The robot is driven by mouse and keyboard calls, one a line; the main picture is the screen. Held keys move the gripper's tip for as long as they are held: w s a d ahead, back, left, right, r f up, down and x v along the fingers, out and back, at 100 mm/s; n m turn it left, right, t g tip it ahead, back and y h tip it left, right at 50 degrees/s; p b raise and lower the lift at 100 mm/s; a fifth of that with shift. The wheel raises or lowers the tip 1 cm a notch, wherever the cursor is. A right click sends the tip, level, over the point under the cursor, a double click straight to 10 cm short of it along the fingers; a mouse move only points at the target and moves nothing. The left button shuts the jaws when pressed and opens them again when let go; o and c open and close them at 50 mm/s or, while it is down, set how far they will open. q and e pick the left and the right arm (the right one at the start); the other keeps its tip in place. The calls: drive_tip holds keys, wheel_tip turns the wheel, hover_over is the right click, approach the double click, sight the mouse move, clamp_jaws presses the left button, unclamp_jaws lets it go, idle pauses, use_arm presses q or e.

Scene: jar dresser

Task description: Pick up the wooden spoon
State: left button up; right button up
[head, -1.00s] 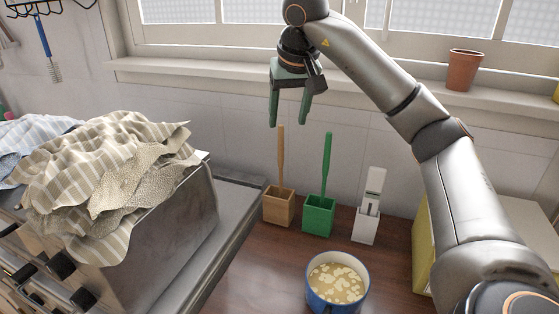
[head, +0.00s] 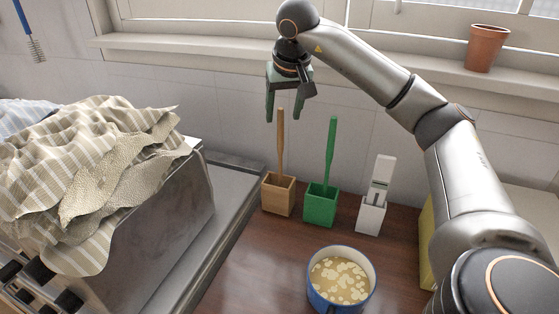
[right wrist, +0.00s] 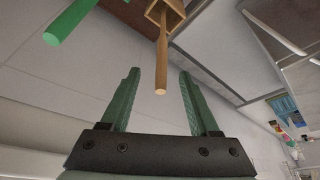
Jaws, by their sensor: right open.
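The wooden spoon (head: 281,145) stands upright in a square wooden holder (head: 278,196) on the brown counter, with only its handle showing. In the right wrist view the handle (right wrist: 162,55) points toward my camera, and its end appears between the two fingers. My right gripper (head: 283,108) points down over the spoon, with its green fingers spread on either side of the handle's top. It also shows open and empty in the right wrist view (right wrist: 160,73). The fingers do not visibly touch the handle. My left gripper is not in view.
A green holder (head: 320,207) with a green-handled utensil (head: 331,145) stands close to the right, then a white holder (head: 371,217). A blue pot (head: 318,297) of soup is in front. A metal appliance (head: 165,225) under cloths (head: 100,165) stands left.

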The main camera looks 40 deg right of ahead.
hover_over(280, 148)
drive_tip(key=x, duration=0.4)
drive_tip(key=shift+s+d+f, duration=0.1)
drive_tip(key=shift+s+f, duration=0.15)
drive_tip(key=shift+f, duration=0.25)
drive_tip(key=shift+c, duration=0.3)
clamp_jaws()
idle(0.6)
